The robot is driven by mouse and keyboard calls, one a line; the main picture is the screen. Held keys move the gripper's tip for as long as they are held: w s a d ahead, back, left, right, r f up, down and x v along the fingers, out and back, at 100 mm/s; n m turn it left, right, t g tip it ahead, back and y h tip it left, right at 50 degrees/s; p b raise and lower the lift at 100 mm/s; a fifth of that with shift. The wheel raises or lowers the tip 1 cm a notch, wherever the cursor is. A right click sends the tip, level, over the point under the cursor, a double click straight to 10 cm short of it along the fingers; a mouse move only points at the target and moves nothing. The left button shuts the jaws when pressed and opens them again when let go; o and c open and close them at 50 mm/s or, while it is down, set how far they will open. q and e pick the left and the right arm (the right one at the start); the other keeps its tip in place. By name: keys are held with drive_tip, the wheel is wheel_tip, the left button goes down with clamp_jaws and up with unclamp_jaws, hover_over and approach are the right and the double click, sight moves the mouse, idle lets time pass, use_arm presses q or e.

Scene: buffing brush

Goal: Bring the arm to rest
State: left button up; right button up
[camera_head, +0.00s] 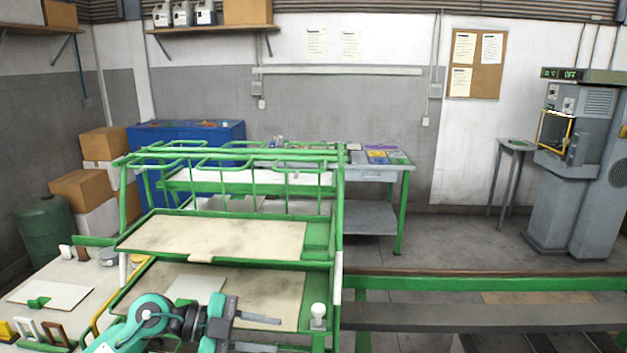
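My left arm (150,318), teal and dark grey, comes in at the bottom left. Its gripper (272,335) points to the right, with its two grey fingers spread apart and nothing seen between them. It is in front of the lower tray of the green rack (338,220); the exact gap to the tray cannot be told. My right gripper is not in view. No buffing brush can be made out clearly.
A white knob-like piece (318,312) stands just right of the gripper. A cream table (75,275) with small holders is at the left. A green-edged bench (480,284) runs to the right. A grey machine (585,150) stands far right, with open floor before it.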

use_arm(q)
wheel_tip(320, 180, up, 5)
drive_tip(key=s+d+n+t+h, duration=0.1)
drive_tip(key=d+n+t+h, duration=0.15)
drive_tip(key=t+h, duration=0.25)
drive_tip(key=w+a+f+n+t+y, duration=0.1)
drive_tip(key=w+a+n+t+y, duration=0.1)
drive_tip(key=a+n+t+y, duration=0.85)
drive_tip(key=s+a+f+n+g+y, duration=0.1)
drive_tip(key=s+a+f+n+y, duration=0.2)
drive_tip(key=f+n+y, duration=0.4)
drive_tip(key=s+a+f+n+g+y, duration=0.1)
drive_tip(key=s+a+f+n+y, duration=0.3)
drive_tip(key=f, duration=0.5)
drive_tip(key=s+d+f+g+h, duration=0.1)
drive_tip(key=s+f+g, duration=0.55)
drive_tip(key=s, duration=0.35)
drive_tip(key=s+f+g+h, duration=0.1)
drive_tip(key=s+f+g, duration=0.4)
drive_tip(key=s+f, duration=0.45)
wheel_tip(320, 180, down, 27)
drive_tip(key=s+g, duration=0.1)
drive_tip(key=s+a+f+g, duration=0.1)
drive_tip(key=s+a+f, duration=0.2)
drive_tip(key=s+f, duration=1.7)
drive_tip(key=shift+a+f+g, duration=0.15)
drive_tip(key=shift+f+g, duration=0.15)
drive_tip(key=shift+f, duration=0.4)
